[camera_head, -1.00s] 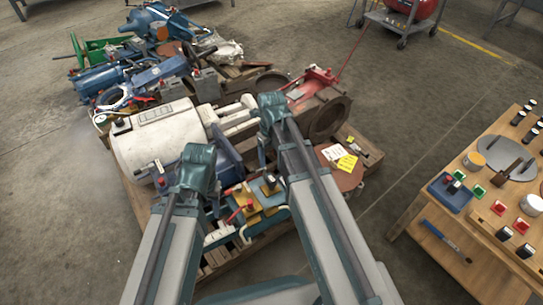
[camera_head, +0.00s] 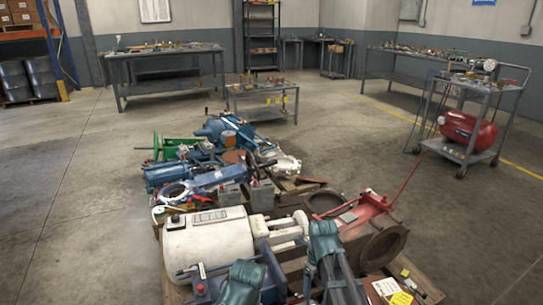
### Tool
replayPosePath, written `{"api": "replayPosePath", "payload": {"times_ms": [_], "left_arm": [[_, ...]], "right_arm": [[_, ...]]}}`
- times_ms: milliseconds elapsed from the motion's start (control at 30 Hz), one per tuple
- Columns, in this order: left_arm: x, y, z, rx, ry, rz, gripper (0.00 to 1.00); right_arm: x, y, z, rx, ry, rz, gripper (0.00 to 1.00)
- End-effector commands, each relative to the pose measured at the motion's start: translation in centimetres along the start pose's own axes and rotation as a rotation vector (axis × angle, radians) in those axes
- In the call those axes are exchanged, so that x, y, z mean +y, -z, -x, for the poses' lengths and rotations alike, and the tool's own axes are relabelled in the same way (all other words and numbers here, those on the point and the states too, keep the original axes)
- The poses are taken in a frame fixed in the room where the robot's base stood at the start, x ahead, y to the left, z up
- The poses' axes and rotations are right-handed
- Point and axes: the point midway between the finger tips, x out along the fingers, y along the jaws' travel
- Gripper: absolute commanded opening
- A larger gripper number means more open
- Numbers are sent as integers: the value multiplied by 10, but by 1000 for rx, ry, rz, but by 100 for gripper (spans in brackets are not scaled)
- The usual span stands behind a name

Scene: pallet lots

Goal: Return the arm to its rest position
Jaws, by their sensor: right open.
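My right arm (camera_head: 325,243) rises from the bottom edge, its teal joint in front of the pallet load. My right gripper is low by the bottom edge beneath this arm; it is open, with its fingers hard to make out and nothing seen held. The teal top of my left arm (camera_head: 241,283) shows at the bottom, left of the right arm. The left gripper is out of view.
Close by are a white cylinder (camera_head: 207,243), a blue machine (camera_head: 224,131), a red-topped part (camera_head: 366,212) and a brown ring (camera_head: 383,246). A cart (camera_head: 488,88) holds a red tank (camera_head: 468,129). Benches (camera_head: 166,57) line the back. Floor (camera_head: 75,200) at left is clear.

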Motion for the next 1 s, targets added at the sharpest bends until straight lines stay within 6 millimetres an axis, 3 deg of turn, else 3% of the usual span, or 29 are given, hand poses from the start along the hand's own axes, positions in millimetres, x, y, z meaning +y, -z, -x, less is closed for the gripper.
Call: {"api": "replayPosePath", "payload": {"times_ms": [200, 700, 1000], "left_arm": [[0, 0, 0, 0, 0, 0, 49], [0, 0, 0, 0, 0, 0, 49], [0, 0, 0, 0, 0, 0, 49]], "right_arm": [[40, 11, 0, 23, 8, 613, 74], [116, 41, 1, 92, -25, 2072, 74], [142, 56, 2, 124, -68, 2674, 74]]}}
